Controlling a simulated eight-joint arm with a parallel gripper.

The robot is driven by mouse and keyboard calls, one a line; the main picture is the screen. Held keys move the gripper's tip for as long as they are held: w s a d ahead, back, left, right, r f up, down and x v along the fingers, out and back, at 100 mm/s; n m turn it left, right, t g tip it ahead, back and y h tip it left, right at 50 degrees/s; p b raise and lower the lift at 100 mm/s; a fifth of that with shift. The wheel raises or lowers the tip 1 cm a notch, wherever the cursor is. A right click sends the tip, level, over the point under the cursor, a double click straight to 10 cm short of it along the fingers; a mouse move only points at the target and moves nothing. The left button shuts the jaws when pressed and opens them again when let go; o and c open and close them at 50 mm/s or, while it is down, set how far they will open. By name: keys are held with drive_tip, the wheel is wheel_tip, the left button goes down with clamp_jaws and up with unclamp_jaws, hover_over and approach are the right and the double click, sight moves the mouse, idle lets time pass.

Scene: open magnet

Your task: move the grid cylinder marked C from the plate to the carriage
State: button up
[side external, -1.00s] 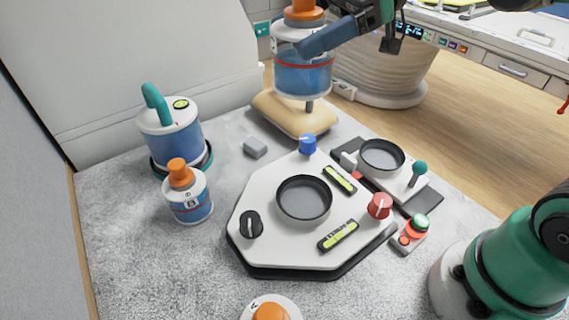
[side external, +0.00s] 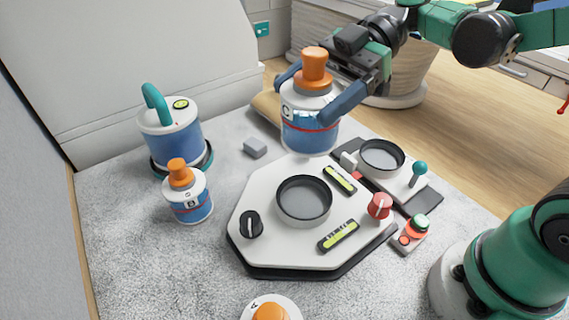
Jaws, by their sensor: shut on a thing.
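The cylinder marked C (side external: 308,132), white and blue with a red line and an orange knob on top, is upright in my gripper (side external: 308,95). My gripper's blue fingers are shut around its upper part. It appears held above the back edge of the white plate (side external: 262,215), with its base clear of the surface. The plate's round dark-rimmed seat (side external: 304,200) is empty. The carriage (side external: 397,180) is a white block on a dark rail to the right, with an empty round seat (side external: 381,156) and a teal knob.
A cylinder marked B (side external: 188,198) and a larger teal-handled canister (side external: 172,132) stand at the left. A cylinder marked A (side external: 270,308) is partly cut off at the bottom. A small grey block (side external: 255,148), a red knob (side external: 380,206) and a button box (side external: 412,236) are nearby.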

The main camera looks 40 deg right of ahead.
wheel_tip(320, 180, down, 13)
drive_tip(key=shift+r, duration=0.1)
drive_tip(key=o, duration=1.4)
drive_tip(key=shift+c, duration=0.2)
drive_tip(key=shift+v, duration=2.75)
